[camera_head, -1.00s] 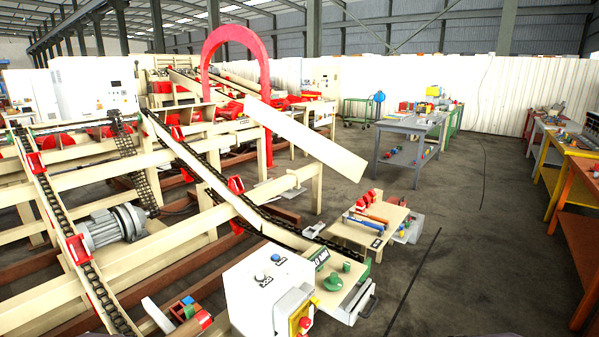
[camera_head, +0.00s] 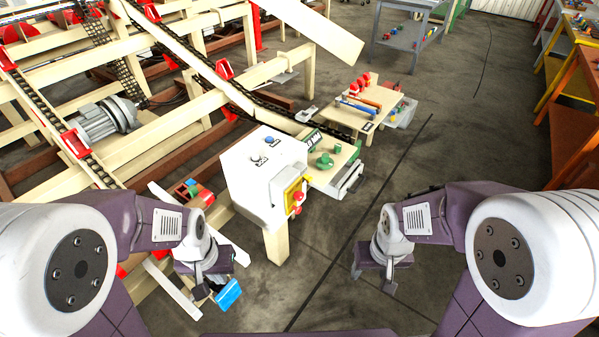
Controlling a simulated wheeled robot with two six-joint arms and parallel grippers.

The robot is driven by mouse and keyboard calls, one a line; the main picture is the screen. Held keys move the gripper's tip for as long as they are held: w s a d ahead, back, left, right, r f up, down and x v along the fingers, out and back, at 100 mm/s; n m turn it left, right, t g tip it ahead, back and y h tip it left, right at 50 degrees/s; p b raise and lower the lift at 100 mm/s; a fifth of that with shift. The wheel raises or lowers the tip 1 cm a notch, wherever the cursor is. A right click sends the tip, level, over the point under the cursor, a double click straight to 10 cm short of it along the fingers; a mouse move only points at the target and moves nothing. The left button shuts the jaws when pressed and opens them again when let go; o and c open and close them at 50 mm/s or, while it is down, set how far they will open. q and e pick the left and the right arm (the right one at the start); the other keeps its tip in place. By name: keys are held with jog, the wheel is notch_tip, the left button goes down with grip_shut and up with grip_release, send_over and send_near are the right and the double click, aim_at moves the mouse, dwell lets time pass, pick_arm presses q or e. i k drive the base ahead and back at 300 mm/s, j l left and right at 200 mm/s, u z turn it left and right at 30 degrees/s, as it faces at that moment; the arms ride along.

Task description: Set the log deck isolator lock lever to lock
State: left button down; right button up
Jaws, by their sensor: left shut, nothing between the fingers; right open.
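A white control box (camera_head: 262,172) stands on a cream post near the middle. On its right-hand face is a grey housing with a yellow plate (camera_head: 292,190) and a red handle or knob (camera_head: 298,197), probably the isolator with its lock lever. The lever's exact position is too small to tell. My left gripper (camera_head: 200,291) is shut and empty, low and to the left of the box. My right gripper (camera_head: 372,281) is open and empty over the floor, to the right of and below the box. Neither touches the box.
A green-edged shelf (camera_head: 330,178) with a green knob adjoins the box on the right. A small wooden table (camera_head: 366,118) with tools stands behind it. The log deck's beams and chains fill the left. A blue item (camera_head: 229,294) shows beside my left gripper.

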aim_at(306, 177)
jog(key=i+j, duration=0.25)
jog(key=i, duration=0.15)
jog(key=i+j+z, duration=0.1)
jog(key=i+j, duration=0.15)
jog(key=i, duration=0.15)
